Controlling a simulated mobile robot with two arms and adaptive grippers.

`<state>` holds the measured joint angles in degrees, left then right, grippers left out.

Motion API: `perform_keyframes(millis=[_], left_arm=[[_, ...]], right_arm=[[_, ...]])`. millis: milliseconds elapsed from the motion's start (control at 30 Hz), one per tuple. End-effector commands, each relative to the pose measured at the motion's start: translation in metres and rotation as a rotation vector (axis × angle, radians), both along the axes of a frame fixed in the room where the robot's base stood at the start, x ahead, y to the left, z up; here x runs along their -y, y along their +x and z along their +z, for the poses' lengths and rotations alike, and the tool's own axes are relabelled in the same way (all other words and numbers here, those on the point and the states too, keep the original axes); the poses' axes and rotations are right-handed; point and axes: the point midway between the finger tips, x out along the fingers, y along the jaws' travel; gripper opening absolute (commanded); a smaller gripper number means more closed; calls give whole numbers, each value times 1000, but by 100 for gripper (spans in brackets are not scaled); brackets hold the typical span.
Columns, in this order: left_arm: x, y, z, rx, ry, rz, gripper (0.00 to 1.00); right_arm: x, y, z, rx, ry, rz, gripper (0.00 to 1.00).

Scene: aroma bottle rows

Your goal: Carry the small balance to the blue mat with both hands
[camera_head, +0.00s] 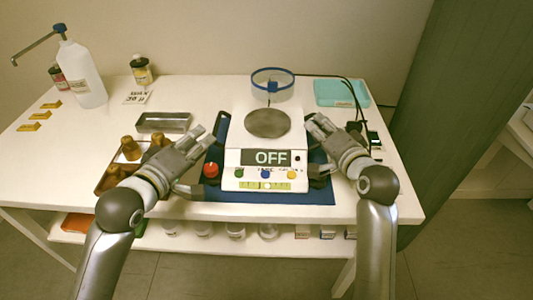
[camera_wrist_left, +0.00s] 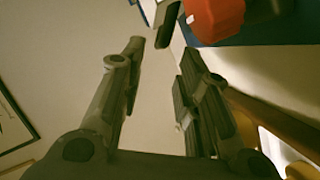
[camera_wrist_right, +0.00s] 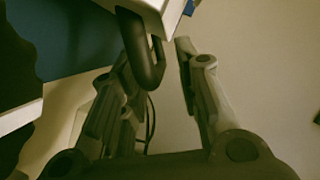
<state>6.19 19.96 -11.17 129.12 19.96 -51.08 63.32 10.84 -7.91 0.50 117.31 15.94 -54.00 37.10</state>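The small balance (camera_head: 265,156), white with a round grey pan and a display reading OFF, is upright over the blue mat (camera_head: 300,198). I cannot tell whether its base touches the mat. My left gripper (camera_head: 204,158) is at its left side, fingers apart; in the left wrist view a dark side handle (camera_wrist_left: 166,22) shows beyond and between the fingertips. My right gripper (camera_head: 318,150) is at its right side; in the right wrist view its fingers are apart, with a dark looped handle (camera_wrist_right: 146,62) in front of one. The far side of each handle is hidden.
A blue-rimmed clear ring (camera_head: 272,84) stands behind the pan. A tray of brown bottles (camera_head: 112,178) lies by my left arm, with a metal tray (camera_head: 163,122) behind. A teal box (camera_head: 340,92) and black cables (camera_head: 372,135) are at the right.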

Motion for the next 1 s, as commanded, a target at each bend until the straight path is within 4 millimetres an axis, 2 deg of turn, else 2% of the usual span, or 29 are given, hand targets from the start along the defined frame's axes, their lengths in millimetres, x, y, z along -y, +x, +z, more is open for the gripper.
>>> perform_keyframes(millis=[33,200,467,667,1000], left_arm=[[-5,-10,1,-1,1,1,31],[-14,-34,7,-2,1,2,31],[-20,-48,11,-1,0,1,31],[-19,-48,11,-1,0,1,31],[-19,-48,11,-1,0,1,31]], right_arm=[[0,0,0,0,0,0,31],[0,0,0,0,0,0,31],[2,-4,1,1,0,-1,31],[9,-30,6,0,-1,-1,31],[26,-91,20,-1,-1,0,31]])
